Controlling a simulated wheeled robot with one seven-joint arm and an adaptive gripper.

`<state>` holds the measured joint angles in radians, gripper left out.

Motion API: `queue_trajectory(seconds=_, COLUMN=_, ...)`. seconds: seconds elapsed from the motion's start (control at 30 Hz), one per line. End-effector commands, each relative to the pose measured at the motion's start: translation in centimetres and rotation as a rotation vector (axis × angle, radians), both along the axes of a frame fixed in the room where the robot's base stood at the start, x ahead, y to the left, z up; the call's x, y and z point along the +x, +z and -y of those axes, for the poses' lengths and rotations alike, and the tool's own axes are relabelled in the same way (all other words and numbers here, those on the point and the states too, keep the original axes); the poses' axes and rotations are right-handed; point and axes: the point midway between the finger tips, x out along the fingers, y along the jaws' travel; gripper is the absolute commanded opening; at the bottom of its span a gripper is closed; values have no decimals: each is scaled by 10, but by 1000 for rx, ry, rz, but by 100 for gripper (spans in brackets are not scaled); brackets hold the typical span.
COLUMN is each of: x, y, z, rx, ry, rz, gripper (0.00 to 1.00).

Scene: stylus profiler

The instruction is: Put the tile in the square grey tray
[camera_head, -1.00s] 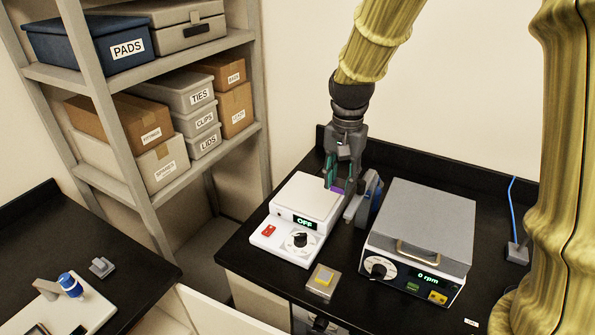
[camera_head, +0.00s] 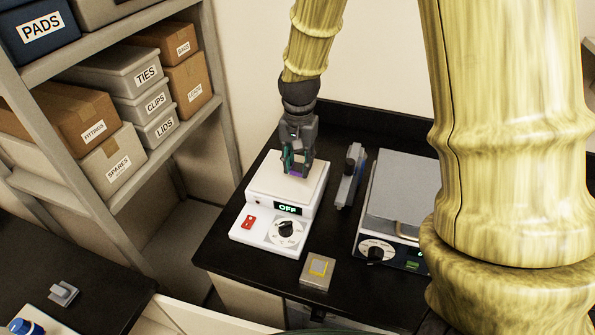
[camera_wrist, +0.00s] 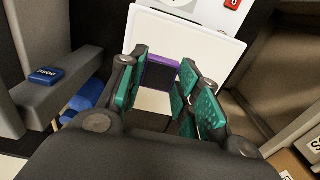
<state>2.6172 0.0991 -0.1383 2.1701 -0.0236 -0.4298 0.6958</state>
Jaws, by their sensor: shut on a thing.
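The tile is dark with purple edges. It shows between my fingertips in the head view (camera_head: 295,174) and in the wrist view (camera_wrist: 159,74). My gripper (camera_head: 297,168) is shut on it, with green finger pads on both sides, over the white plate of the device reading OFF (camera_head: 285,209). I cannot tell whether the tile touches the plate. A small square grey tray (camera_head: 312,283) sits at the bench's front edge, right of that device. A yellow-edged square shows inside it. My gripper is behind and above the tray.
A narrow grey instrument (camera_head: 347,187) stands just right of the white device; its blue button (camera_wrist: 45,76) shows in the wrist view. A larger grey-topped device (camera_head: 400,190) is further right. Shelves of boxes (camera_head: 115,170) stand left. Bare black bench lies around the tray.

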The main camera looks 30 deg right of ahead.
Motion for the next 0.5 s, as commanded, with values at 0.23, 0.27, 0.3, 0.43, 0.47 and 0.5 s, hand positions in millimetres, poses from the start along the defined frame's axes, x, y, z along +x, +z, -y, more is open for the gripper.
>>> queue_trajectory(seconds=0.23, x=2, y=-20, z=0, rx=0, ry=1, rz=-7, gripper=0)
queue_trajectory(seconds=0.27, x=1, y=-23, z=0, rx=0, ry=1, rz=-7, gripper=0)
queue_trajectory(seconds=0.3, x=1, y=-27, z=0, rx=0, ry=1, rz=-6, gripper=0)
queue_trajectory(seconds=0.43, x=2, y=-40, z=0, rx=1, ry=0, rz=-6, gripper=0)
queue_trajectory(seconds=0.47, x=3, y=-42, z=0, rx=0, ry=1, rz=-6, gripper=0)
queue_trajectory(seconds=0.5, x=4, y=-44, z=0, rx=0, ry=1, rz=-6, gripper=0)
